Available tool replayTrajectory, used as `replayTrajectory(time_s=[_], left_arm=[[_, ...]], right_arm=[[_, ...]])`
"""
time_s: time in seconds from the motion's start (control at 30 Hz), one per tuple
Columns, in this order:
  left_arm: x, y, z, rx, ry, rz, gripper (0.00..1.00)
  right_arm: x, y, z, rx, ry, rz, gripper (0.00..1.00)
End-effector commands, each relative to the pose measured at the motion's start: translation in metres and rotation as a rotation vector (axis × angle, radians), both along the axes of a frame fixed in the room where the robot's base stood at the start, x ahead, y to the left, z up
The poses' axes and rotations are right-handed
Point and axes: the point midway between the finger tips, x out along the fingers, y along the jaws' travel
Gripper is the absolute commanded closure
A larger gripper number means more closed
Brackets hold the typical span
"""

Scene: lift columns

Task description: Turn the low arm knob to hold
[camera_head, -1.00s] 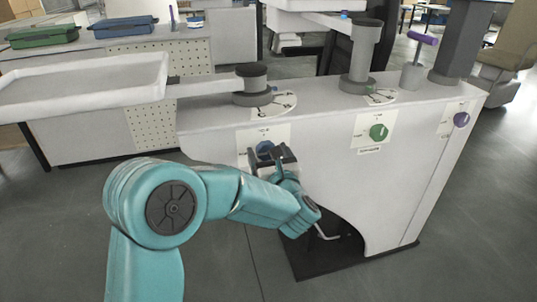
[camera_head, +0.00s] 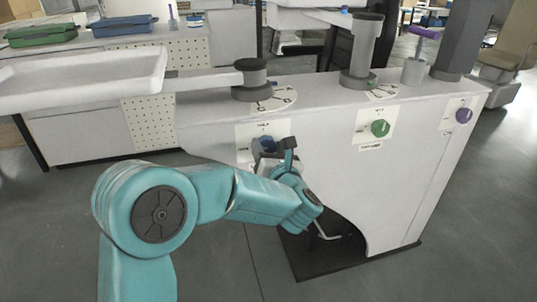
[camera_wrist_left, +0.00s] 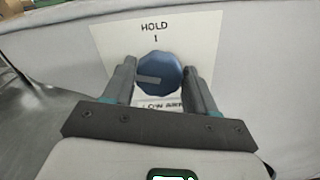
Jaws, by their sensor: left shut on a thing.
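The blue low arm knob (camera_head: 267,142) sits on a white label on the front of the pale grey cabinet. In the left wrist view the knob (camera_wrist_left: 160,66) has a grey pointer mark aimed to the left, and the word HOLD with a tick stands above it. My left gripper (camera_head: 274,150) is at the knob. In the left wrist view its two fingers (camera_wrist_left: 160,76) stand on either side of the knob, shut on it. The label below the knob is partly covered by my gripper. My right gripper is not in view.
A green knob (camera_head: 380,128) and a purple knob (camera_head: 463,116) are further right on the same cabinet. A white tray (camera_head: 85,85) on an arm reaches out at the left from a short column (camera_head: 251,80). Open floor lies in front.

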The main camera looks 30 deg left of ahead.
Motion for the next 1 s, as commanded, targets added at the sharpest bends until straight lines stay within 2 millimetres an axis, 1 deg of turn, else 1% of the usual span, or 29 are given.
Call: replayTrajectory(time_s=[0.03, 0.1, 0.4, 0.67, 1.0], left_arm=[[0.000, -0.001, -0.004, 0.025, 0.031, -0.001, 0.74], [0.000, -0.001, -0.004, 0.068, 0.084, 0.000, 0.74], [0.001, -0.002, -0.003, 0.255, 0.302, 0.000, 0.74], [0.002, -0.002, -0.003, 0.415, 0.491, 0.000, 0.74], [0.003, -0.003, -0.004, 0.618, 0.731, -0.001, 0.74]], right_arm=[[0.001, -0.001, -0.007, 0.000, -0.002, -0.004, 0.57], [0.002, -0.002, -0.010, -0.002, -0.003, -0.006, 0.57], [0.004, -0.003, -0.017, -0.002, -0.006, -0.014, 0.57], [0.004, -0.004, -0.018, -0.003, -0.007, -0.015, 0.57], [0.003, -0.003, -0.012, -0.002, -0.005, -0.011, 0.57]])
